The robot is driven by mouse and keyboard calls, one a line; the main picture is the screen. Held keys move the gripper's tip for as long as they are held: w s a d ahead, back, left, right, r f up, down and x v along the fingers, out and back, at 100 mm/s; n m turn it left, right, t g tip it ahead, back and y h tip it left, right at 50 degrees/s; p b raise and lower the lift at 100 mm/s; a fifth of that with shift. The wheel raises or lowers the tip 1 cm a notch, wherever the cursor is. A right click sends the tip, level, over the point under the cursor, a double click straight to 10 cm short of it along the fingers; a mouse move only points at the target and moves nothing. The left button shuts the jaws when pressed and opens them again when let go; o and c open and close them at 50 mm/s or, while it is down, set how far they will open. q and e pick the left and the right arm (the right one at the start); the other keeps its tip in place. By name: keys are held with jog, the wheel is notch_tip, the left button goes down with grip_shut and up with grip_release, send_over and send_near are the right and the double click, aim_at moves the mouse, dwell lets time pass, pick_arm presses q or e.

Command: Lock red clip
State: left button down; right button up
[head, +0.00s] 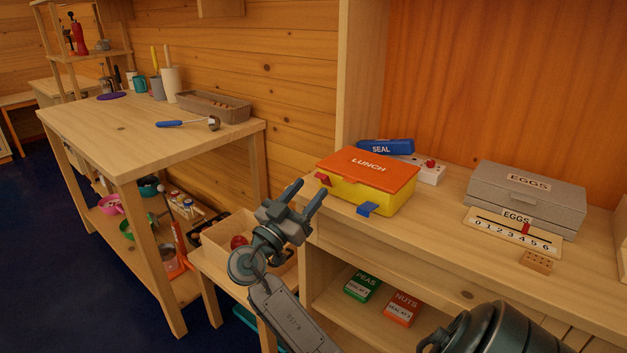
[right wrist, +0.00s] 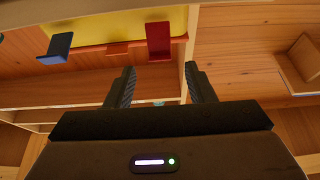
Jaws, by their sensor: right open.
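The lunch box (head: 350,190) has a yellow body and an orange lid marked LUNCH, which looks lowered. It stands near the shelf's front edge. The red clip (head: 323,179) sticks out from its front at the left corner; the blue clip (head: 367,209) sticks out near the right corner. My right gripper (head: 305,189) is open and empty, in front of the box by the red clip, not visibly touching it. In the right wrist view the red clip (right wrist: 158,41) shows just beyond the gap between the fingertips, with the blue clip (right wrist: 56,48) farther left. My left gripper is not in view.
A blue SEAL block (head: 385,147) and a white strip with a red button (head: 430,172) are behind the box. A grey EGGS carton (head: 525,200) and a number scale (head: 512,231) stand right. A wooden bin (head: 225,239) is below left. Free shelf lies right of the box.

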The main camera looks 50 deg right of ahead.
aim_at(318, 172)
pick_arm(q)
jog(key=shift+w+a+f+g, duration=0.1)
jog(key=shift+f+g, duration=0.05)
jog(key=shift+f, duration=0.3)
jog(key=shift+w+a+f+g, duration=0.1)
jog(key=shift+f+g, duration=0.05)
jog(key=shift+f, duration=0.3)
pick_arm(e)
jog(key=shift+x, duration=1.45)
